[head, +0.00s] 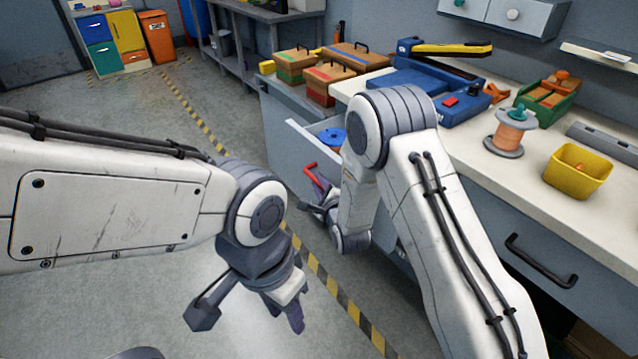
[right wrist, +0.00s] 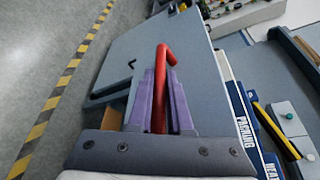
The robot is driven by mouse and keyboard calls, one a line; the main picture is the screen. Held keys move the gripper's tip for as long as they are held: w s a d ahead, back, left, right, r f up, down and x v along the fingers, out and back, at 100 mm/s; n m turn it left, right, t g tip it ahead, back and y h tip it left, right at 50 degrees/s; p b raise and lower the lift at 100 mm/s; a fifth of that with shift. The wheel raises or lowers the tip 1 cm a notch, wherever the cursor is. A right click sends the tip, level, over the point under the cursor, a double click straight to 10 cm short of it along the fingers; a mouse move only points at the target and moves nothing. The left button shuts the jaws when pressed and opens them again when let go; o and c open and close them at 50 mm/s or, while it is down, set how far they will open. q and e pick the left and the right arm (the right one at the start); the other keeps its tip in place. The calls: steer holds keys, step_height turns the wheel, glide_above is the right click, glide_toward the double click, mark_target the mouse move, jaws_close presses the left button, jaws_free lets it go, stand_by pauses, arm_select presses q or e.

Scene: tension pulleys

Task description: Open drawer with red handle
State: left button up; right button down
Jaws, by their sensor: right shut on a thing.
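The red handle (head: 311,174) is on the grey drawer front below the workbench in the head view. The drawer stands partly open, its pale upper edge (head: 303,134) showing and a blue round thing (head: 332,138) inside. My right gripper (head: 322,192) is at the handle, partly hidden by my own arm. In the right wrist view its purple fingers (right wrist: 160,100) are shut on the red handle (right wrist: 161,62), one on each side. The grey drawer front (right wrist: 190,50) shows there too. My left gripper (head: 250,308) is open and empty above the floor.
The bench top holds a yellow bin (head: 577,172), a wire spool (head: 507,137), a blue machine (head: 425,85) and several boxes. Another drawer with a black handle (head: 541,260) is at right. Floor with yellow-black tape (head: 330,285) is clear before the bench.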

stand_by(0.6)
steer(key=s+a+b, duration=0.1)
steer(key=s+a, duration=0.3)
steer(key=a, duration=0.2)
steer(key=shift+s+b, duration=0.2)
steer(key=shift+b, duration=0.1)
steer(key=c, duration=0.8)
jaws_free()
steer(key=shift+c, duration=0.2)
steer(key=shift+d, duration=0.1)
steer(key=v, duration=1)
steer(key=shift+s, duration=0.15)
